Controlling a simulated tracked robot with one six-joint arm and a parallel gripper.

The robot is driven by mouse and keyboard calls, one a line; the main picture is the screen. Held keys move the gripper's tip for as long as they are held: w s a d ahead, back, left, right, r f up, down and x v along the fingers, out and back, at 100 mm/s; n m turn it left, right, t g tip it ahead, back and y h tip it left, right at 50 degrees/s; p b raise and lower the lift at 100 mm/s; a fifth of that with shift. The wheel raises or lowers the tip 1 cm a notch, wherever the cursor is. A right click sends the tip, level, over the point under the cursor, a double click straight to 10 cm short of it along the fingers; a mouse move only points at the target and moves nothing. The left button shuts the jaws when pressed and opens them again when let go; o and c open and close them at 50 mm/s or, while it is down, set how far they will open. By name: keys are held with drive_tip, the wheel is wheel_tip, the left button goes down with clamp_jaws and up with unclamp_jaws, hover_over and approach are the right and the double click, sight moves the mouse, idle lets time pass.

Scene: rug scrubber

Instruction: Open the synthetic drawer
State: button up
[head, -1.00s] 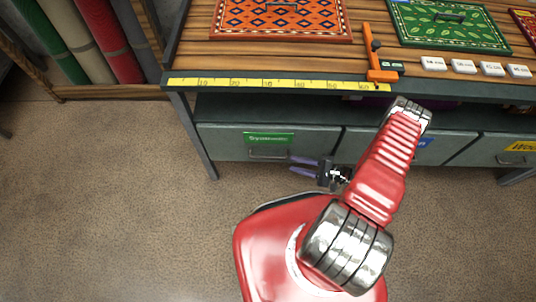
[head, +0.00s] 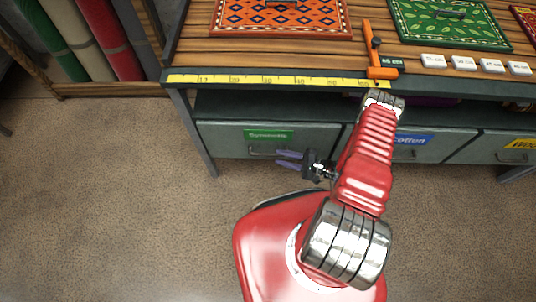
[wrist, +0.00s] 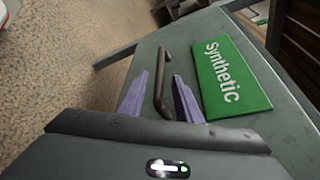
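The synthetic drawer (head: 222,140) is the grey-green left drawer under the workbench, with a green "Synthetic" label (head: 269,135) and a dark bar handle (head: 268,153). It looks closed, its front in line with its neighbours. My gripper (head: 288,160) is open, its purple fingers pointing left near the right end of the handle. In the wrist view the handle (wrist: 160,75) stands between the two fingertips of my gripper (wrist: 160,88), one on each side. I cannot tell whether either finger touches it. The label (wrist: 228,80) shows right of the fingers.
The "Cotton" drawer (head: 430,147) and a yellow-labelled drawer (head: 490,148) are to the right. The bench top holds rug samples, a yellow ruler (head: 300,81) and an orange tool (head: 372,50). Rolled rugs (head: 112,45) stand left. The floor (head: 100,200) at left is clear.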

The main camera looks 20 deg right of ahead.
sight(274, 155)
drive_tip(key=shift+x, duration=3.4)
drive_tip(key=shift+c, duration=0.2)
clamp_jaws()
